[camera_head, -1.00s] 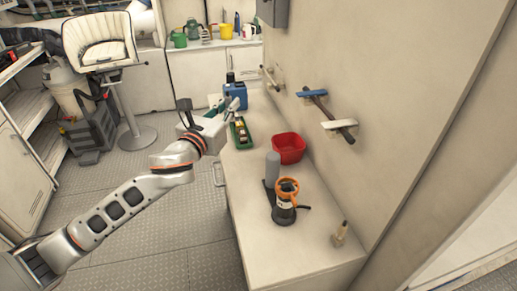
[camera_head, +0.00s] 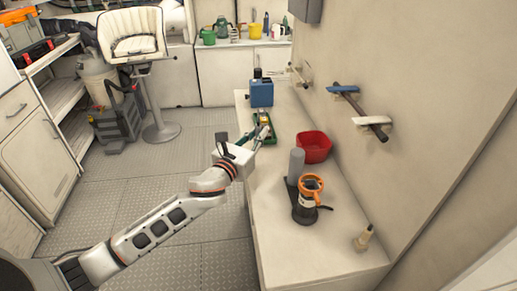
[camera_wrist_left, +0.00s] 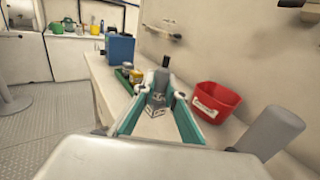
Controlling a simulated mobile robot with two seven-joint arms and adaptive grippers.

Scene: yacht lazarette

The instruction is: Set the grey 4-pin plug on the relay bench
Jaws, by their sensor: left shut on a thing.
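My left gripper (camera_head: 262,138) is over the left edge of the pale bench (camera_head: 325,235), beside the green tray. In the left wrist view its teal fingers (camera_wrist_left: 157,102) are shut on a small dark grey plug (camera_wrist_left: 157,87), which has a lighter block-like lower part. The plug is held upright, apparently above the bench top; its pins cannot be made out. In the head view the plug is too small and covered to tell. My right gripper is not in view.
The bench's near end is mostly bare.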

